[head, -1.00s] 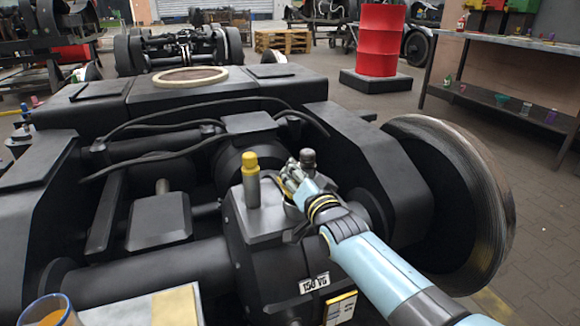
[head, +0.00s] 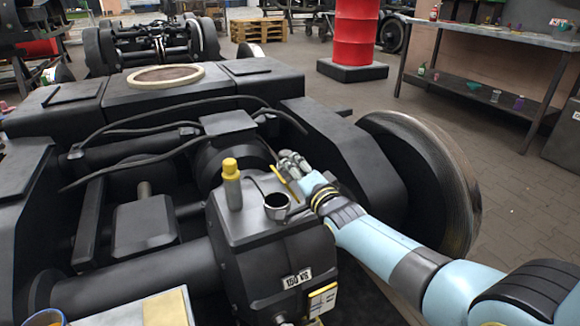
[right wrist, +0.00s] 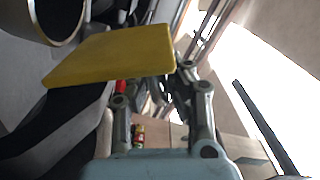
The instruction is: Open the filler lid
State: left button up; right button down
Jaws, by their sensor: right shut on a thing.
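The filler neck (head: 277,204) is a round metal ring with a dark opening on top of the black gearbox housing (head: 275,262). Its opening is uncovered. The yellow lid (head: 286,184) is seen nearly edge-on, tilted up beside the neck on its right. In the right wrist view the lid (right wrist: 112,56) is a flat yellow plate, with the neck's rim (right wrist: 62,38) at upper left. My right gripper (head: 288,162) is shut on the lid, just beyond the neck. The fingers partly hide the lid's far edge. My left gripper is not in view.
A post with a yellow cap (head: 231,186) stands on the housing left of the neck. Black hoses and beams of the bogie surround it, with a large wheel (head: 425,185) to the right. A tray edge and a cup (head: 45,318) are at lower left.

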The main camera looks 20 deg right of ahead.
jog(key=shift+d+r, duration=0.1)
jog(key=shift+d, duration=0.15)
jog(key=c, duration=1.3)
grip_release()
jog(key=shift+w, duration=0.1)
jog(key=shift+c, duration=0.2)
jog(key=shift+s, duration=0.3)
jog(key=s, duration=1.1)
jog(key=shift+s+d, duration=0.15)
jog(key=shift+s, duration=0.15)
